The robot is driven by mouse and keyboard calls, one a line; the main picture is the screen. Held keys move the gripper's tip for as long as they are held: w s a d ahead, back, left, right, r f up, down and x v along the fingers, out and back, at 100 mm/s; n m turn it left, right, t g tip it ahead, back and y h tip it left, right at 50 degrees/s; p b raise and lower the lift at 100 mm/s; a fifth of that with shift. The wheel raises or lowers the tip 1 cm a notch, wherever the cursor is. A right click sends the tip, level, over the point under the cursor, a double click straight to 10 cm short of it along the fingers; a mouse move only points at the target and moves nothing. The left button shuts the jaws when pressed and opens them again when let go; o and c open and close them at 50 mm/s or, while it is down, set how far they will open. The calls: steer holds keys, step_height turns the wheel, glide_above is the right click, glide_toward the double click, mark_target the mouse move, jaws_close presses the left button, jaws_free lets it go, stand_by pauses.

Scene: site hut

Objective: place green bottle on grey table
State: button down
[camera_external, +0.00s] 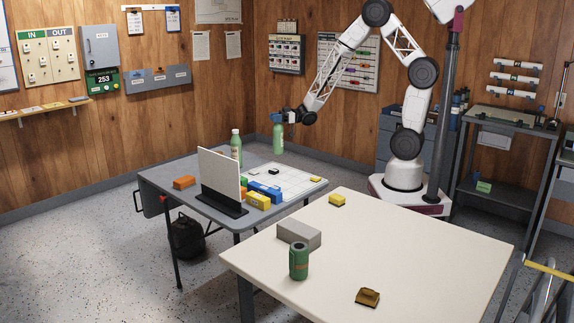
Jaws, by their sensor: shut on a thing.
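A green bottle (277,139) with a blue top hangs upright from my gripper (277,117), which is shut on it near its top. It appears in the air by the far right side of the grey table (161,177); its exact height over the table cannot be told. A second green bottle (236,150) with a white cap stands at the far side of the grey table, left of the held one and apart from it.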

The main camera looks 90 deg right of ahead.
steer(key=shift+w, duration=0.1)
stand_by(0.3)
steer(key=w+d, duration=0.2)
steer(key=w, duration=0.5)
steer(key=w+d+f, duration=0.1)
steer(key=w+d, duration=0.1)
steer(key=w, duration=0.6)
steer(key=shift+d+f, duration=0.25)
steer(key=shift+d, duration=0.1)
steer(key=shift+f, duration=1.85)
steer(key=c, duration=0.8)
jaws_free()
steer(key=shift+o, duration=0.2)
steer(key=v, duration=1.2)
